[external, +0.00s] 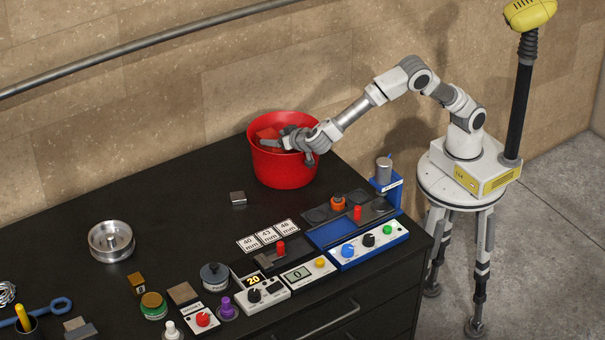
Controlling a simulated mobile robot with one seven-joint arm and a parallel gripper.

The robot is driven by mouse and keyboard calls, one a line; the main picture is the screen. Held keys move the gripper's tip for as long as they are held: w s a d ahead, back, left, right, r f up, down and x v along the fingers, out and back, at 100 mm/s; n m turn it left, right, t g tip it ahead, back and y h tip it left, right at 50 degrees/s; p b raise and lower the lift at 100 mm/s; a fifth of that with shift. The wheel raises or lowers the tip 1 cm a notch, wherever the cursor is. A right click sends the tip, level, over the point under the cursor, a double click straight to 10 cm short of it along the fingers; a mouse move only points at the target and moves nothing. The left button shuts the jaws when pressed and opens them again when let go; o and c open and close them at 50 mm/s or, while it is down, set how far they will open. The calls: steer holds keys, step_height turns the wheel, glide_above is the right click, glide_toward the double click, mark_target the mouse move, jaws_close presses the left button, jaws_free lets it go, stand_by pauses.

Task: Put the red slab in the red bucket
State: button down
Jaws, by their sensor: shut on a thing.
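The red bucket (285,169) stands on the black table near the wall. My gripper (272,143) reaches over the bucket's right rim from the right, with its fingers over the bucket's mouth. It is shut on the red slab (266,133), which shows as a reddish block at the fingertips, inside the bucket's opening. The fingers hide part of the slab. I cannot tell whether the slab touches the bucket's inside or bottom.
A small grey metal block (238,198) lies in front of the bucket. A blue-based press station (355,228) and control boxes (262,293) line the front edge. A round metal dish (111,241) sits at left. The table's back left is clear.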

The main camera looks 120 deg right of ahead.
steer(key=shift+f+b, duration=0.35)
steer(key=shift+b, duration=0.25)
jaws_free()
steer(key=r+p, duration=0.1)
steer(key=p, duration=0.1)
steer(key=shift+r+p, duration=0.3)
steer(key=shift+p, duration=0.05)
steer(key=w+b+v, duration=0.1)
steer(key=v, duration=0.9)
steer(key=s+a+r+n+y, duration=0.3)
steer(key=s+a+n+y, duration=0.1)
steer(key=s, duration=0.5)
steer(key=s+a+r+n+y, duration=0.2)
steer(key=s+a+n+y, duration=0.1)
steer(key=s, duration=0.7)
steer(key=s+a+n+t+y, duration=0.2)
steer(key=s+a+n, duration=0.3)
steer(key=s, duration=0.3)
steer(key=s+a+f+n+t+y, duration=0.1)
steer(key=s+a+n+t+y, duration=0.1)
steer(key=s, duration=0.6)
steer(key=a+n+y, duration=0.1)
steer(key=a+n, duration=0.1)
steer(key=a, duration=0.1)
steer(key=shift+s+a+n+y, duration=0.15)
steer(key=shift+a+n+y, duration=0.25)
